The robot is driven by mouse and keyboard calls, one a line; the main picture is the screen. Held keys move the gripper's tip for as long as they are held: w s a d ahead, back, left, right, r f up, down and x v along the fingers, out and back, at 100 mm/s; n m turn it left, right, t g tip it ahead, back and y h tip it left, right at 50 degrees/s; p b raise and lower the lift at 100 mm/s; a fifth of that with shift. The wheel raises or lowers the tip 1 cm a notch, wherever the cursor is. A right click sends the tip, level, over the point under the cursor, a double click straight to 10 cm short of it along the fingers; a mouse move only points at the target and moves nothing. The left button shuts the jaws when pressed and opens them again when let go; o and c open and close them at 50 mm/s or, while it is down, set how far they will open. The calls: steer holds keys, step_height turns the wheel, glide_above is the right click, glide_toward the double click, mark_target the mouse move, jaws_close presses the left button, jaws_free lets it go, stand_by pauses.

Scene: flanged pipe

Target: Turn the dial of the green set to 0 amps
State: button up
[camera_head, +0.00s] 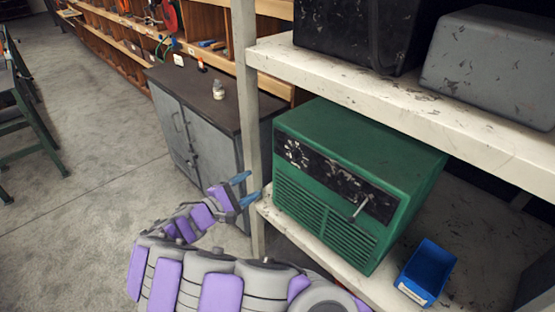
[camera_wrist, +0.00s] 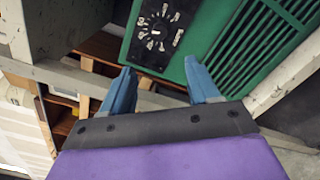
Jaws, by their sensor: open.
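The green set (camera_head: 345,165) stands on the lower shelf in the head view, its black control strip facing me. The dial (camera_head: 296,153) is at the left end of that strip, with pale labels around it. A lever handle (camera_head: 360,207) sits at the strip's right part. In the wrist view the dial (camera_wrist: 156,33) shows at the top, ringed by labels too small to read. My gripper (camera_head: 245,189) is open and empty, left of the set and apart from it. In the wrist view its blue fingertips (camera_wrist: 163,80) lie below the dial, with nothing between them.
The shelf's upright post (camera_head: 250,120) stands close to my gripper. The upper shelf (camera_head: 400,95) overhangs the set and carries a dark case and a grey box (camera_head: 490,65). A blue bin (camera_head: 426,273) sits right of the set. A grey cabinet (camera_head: 205,130) stands behind the post.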

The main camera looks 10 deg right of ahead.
mark_target(292, 158)
steer(key=b+x, duration=0.3)
steer(key=x, duration=1.3)
steer(key=shift+d+f, duration=0.1)
steer(key=shift+f, duration=0.05)
steer(key=shift+w+d, duration=0.35)
steer(key=shift+w, duration=0.05)
steer(key=shift+a, duration=0.1)
steer(key=shift+c, duration=0.2)
steer(key=c, duration=1)
